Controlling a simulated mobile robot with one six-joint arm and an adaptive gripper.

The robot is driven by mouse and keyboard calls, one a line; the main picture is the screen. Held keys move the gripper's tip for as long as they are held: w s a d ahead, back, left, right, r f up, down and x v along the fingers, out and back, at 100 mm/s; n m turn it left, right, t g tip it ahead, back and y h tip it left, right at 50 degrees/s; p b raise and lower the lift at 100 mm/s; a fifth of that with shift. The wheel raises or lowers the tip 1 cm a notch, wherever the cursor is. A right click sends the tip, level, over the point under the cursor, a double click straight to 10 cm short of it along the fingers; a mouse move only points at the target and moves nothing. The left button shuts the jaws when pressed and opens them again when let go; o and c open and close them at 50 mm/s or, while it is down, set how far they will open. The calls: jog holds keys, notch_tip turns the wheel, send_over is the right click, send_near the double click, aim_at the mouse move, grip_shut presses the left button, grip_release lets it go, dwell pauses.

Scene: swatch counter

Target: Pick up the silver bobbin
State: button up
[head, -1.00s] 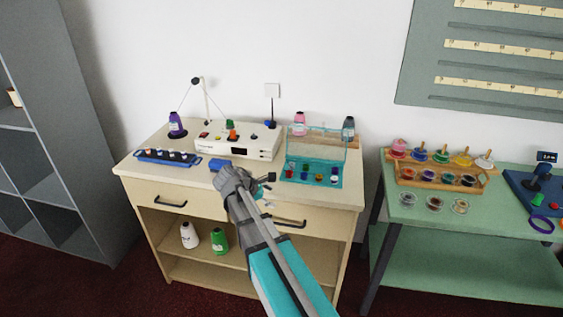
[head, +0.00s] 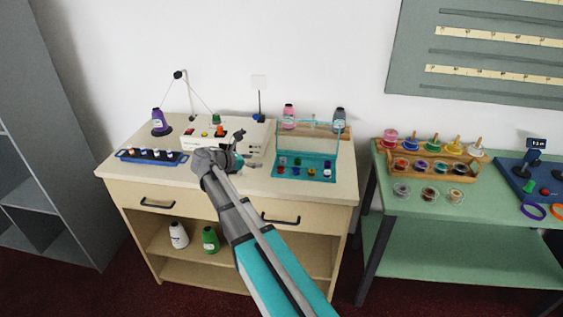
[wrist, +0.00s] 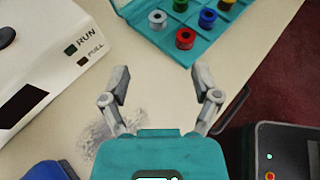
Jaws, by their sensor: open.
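The silver bobbin (wrist: 157,19) sits at the near-left corner of the open teal bobbin box (wrist: 148,42) in the wrist view. A red bobbin (wrist: 185,38) and a blue bobbin (wrist: 207,18) are close to it, with a green one (wrist: 180,5) behind. My gripper (wrist: 161,82) is open and empty, its two fingers spread over bare counter short of the box. In the head view my gripper (head: 239,150) is left of the teal box (head: 305,177), in front of the white machine. The silver bobbin is too small to pick out there.
The white winding machine (head: 254,139) stands close behind my gripper. The box's clear lid (head: 311,140) is raised at the back. A blue rack (head: 140,158) lies to the left. A green table (head: 420,208) with spools stands right. The counter just before the box is clear.

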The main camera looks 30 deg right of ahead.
jog(key=b, duration=0.3)
send_near(284, 159)
jog(key=shift+x, duration=1)
jog(key=shift+s+d+f, duration=0.1)
jog(key=shift+d+f, duration=0.15)
jog(key=shift+d, duration=0.45)
jog(key=shift+b+x, duration=0.9)
jog(key=shift+x, duration=1.65)
jog(key=c, duration=0.9)
